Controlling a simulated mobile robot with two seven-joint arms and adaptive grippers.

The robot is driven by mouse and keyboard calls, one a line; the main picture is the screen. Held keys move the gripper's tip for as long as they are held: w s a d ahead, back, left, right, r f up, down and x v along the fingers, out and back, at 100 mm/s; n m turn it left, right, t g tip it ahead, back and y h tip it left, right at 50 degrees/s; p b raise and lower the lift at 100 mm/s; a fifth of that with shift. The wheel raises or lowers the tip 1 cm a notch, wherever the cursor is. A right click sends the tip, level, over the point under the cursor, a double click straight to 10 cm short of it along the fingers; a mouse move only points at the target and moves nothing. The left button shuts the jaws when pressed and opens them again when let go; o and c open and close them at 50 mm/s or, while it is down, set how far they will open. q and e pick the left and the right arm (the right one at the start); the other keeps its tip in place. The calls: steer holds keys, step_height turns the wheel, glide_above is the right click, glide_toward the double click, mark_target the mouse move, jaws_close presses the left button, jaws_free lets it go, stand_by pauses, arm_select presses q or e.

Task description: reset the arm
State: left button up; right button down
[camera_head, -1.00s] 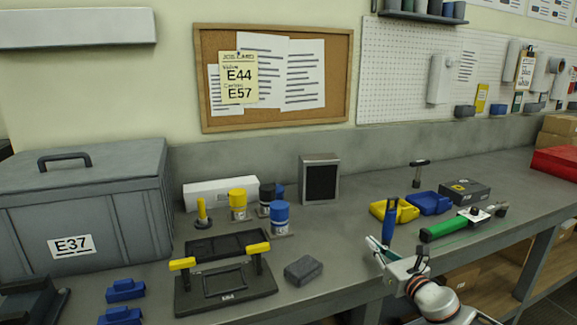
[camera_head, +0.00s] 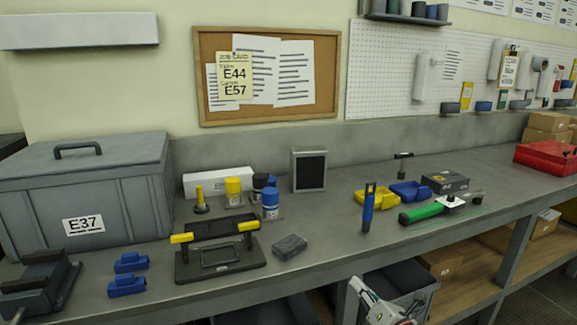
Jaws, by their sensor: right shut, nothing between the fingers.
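My right gripper (camera_head: 360,286) shows at the bottom of the head view, in front of the bench and below the top's front edge. It is shut and holds nothing. It is apart from the blue-handled tool (camera_head: 368,208), which stands upright on the bench (camera_head: 320,258) above it in the picture. The rest of my right arm is mostly cut off by the lower edge. My left gripper is not in view.
A dark fixture with yellow clamps (camera_head: 218,262), a grey block (camera_head: 289,246), yellow (camera_head: 378,197) and blue bins (camera_head: 408,191) and a green-handled tool (camera_head: 425,212) lie on the bench. A grey bin (camera_head: 405,283) sits below, near my right gripper.

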steer(key=s+a+f+m+g, duration=0.1)
steer(key=s+a+f+m, duration=0.2)
steer(key=s+f+m, duration=0.65)
steer(key=s+d+f+m+g+h, duration=0.1)
steer(key=s+f+m, duration=0.2)
steer(key=s+m, duration=0.3)
steer(key=s+d+f+m+g+h, duration=0.1)
steer(key=s+f+m, duration=0.3)
steer(key=s, duration=0.7)
steer(key=s+d+f+m+g+h, duration=0.1)
steer(key=s+f+m+g, duration=0.1)
steer(key=s+m, duration=0.6)
steer(key=shift+s+d+f+m, duration=0.15)
steer(key=shift+d+f+m, duration=0.25)
steer(key=shift+f+m, duration=0.25)
